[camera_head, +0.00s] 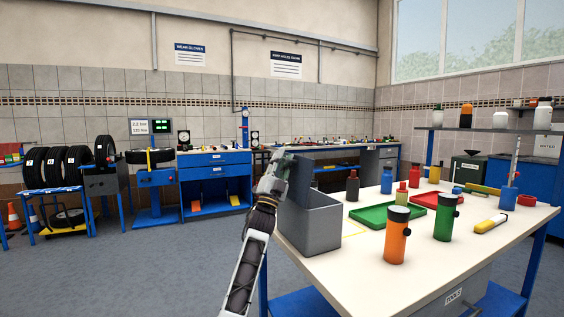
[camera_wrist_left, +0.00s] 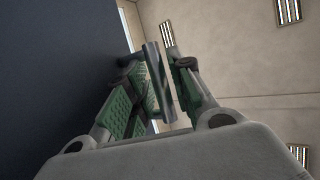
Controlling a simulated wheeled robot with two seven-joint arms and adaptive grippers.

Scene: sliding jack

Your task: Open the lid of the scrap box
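The grey scrap box (camera_head: 316,226) stands at the left end of the workbench. Its lid (camera_head: 297,178) is raised and steeply tilted at the box's left side. My left gripper (camera_head: 282,162) is at the upper edge of the lid. In the left wrist view, a grey bar (camera_wrist_left: 160,85), apparently the lid's handle, lies between the green-padded fingers of my left gripper (camera_wrist_left: 163,82), close to both. A large dark surface (camera_wrist_left: 50,70), likely the lid, fills the left of that view. Exact finger contact is hard to see. My right gripper is not in view.
On the workbench (camera_head: 345,285) near the box are an orange bottle (camera_head: 396,236), a green bottle (camera_head: 445,218), a green tray (camera_head: 378,217), a dark bottle (camera_head: 352,187) and a red tray (camera_head: 424,199). The floor left of the bench (camera_head: 150,270) is clear.

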